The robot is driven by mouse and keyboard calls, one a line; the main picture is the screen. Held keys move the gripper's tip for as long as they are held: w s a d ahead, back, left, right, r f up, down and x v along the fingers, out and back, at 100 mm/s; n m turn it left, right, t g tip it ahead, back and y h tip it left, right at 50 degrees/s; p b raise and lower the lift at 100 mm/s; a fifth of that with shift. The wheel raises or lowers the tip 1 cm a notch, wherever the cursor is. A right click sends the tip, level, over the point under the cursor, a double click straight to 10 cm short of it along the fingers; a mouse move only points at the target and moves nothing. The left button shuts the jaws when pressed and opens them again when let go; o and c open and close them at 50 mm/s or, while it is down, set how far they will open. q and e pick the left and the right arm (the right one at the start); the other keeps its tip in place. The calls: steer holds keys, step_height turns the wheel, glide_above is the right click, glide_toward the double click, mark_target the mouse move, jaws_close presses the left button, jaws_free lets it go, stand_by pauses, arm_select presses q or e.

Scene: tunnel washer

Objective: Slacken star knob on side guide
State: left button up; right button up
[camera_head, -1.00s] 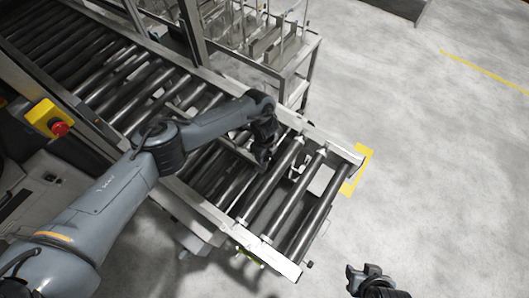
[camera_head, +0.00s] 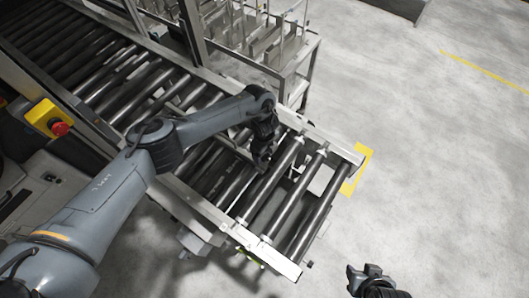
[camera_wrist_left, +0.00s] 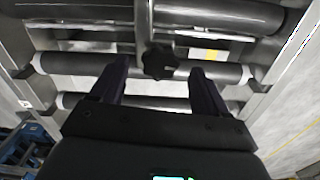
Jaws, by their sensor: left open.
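The black star knob (camera_wrist_left: 160,61) shows in the left wrist view, on a grey upright part (camera_wrist_left: 144,20) that crosses the rollers. My left gripper (camera_wrist_left: 158,75) is open, with one finger on either side of the knob in that view. Whether the fingertips are level with the knob or short of it I cannot tell. In the head view my left gripper (camera_head: 262,163) hangs over the rollers near the conveyor's end, and it hides the knob there. My right gripper (camera_head: 366,274) is at the bottom edge, away from the conveyor; its jaw opening is unclear.
The roller conveyor (camera_head: 281,207) ends at the middle of the head view. A yellow box with a red button (camera_head: 59,128) is at the left. A metal rack (camera_head: 290,60) stands behind the conveyor. The floor at the right is clear, with a yellow mark (camera_head: 357,170).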

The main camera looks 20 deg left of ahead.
mark_target(265, 155)
arm_select(q)
step_height(265, 155, up, 9)
steer(key=shift+p, duration=0.4)
stand_by(0.4)
